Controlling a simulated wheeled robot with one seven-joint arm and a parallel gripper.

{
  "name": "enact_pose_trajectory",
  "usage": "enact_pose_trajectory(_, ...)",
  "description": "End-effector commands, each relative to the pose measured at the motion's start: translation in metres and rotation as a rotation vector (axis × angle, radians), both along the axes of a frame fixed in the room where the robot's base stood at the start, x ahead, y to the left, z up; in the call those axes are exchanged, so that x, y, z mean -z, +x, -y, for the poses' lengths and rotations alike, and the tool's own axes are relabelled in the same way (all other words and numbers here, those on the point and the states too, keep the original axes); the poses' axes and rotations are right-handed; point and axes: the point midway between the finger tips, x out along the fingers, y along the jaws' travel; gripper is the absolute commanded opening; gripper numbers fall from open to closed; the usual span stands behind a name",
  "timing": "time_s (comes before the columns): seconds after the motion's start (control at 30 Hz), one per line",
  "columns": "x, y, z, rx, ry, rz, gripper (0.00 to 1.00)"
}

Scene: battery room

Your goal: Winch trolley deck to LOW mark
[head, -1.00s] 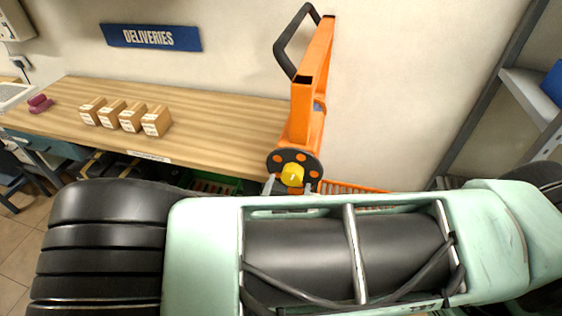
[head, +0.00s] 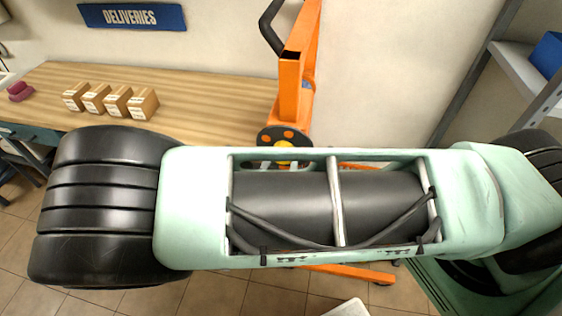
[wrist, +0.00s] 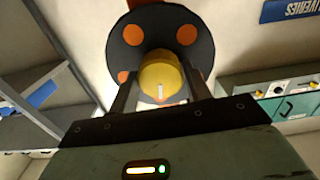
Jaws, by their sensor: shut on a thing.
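The orange winch trolley (head: 292,88) stands upright at the wall, with a black loop handle (head: 270,28) at its top. Its black winch disc with orange spots (head: 270,136) has a yellow knob (wrist: 160,74) at its centre, carrying a white mark. In the wrist view, the fingers of my gripper (wrist: 159,88) are shut on this knob from both sides. In the head view my own arm hides my gripper and the knob's lower part. Only a sliver of orange, perhaps the deck (head: 372,165), shows above my arm. I see no LOW mark.
A wooden bench (head: 200,101) on the left bears several small cartons (head: 142,104) below a blue DELIVERIES sign (head: 132,16). A grey shelf rack (head: 520,65) with a blue bin stands at the right. An orange trolley leg (head: 350,272) lies low over the tiled floor.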

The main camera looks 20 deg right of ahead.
Motion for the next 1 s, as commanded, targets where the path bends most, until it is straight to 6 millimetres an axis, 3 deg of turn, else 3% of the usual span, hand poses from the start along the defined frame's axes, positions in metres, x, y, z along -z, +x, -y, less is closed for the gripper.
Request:
enact_pose_trajectory(0.23,0.0012,0.0002,0.0007,0.002,-0.156,-0.112,0.25)
enact_pose_trajectory(0.57,-0.0004,0.0001,0.0001,-0.001,-0.176,-0.125,0.25)
enact_pose_trajectory(0.6,-0.0004,0.0001,0.0001,-0.001,-0.176,-0.125,0.53)
enact_pose_trajectory(0.67,-0.0004,0.0001,0.0001,0.0,-0.176,-0.125,0.7)
enact_pose_trajectory(1.0,0.0006,-0.0019,-0.0015,-0.001,-0.173,-0.124,0.7)
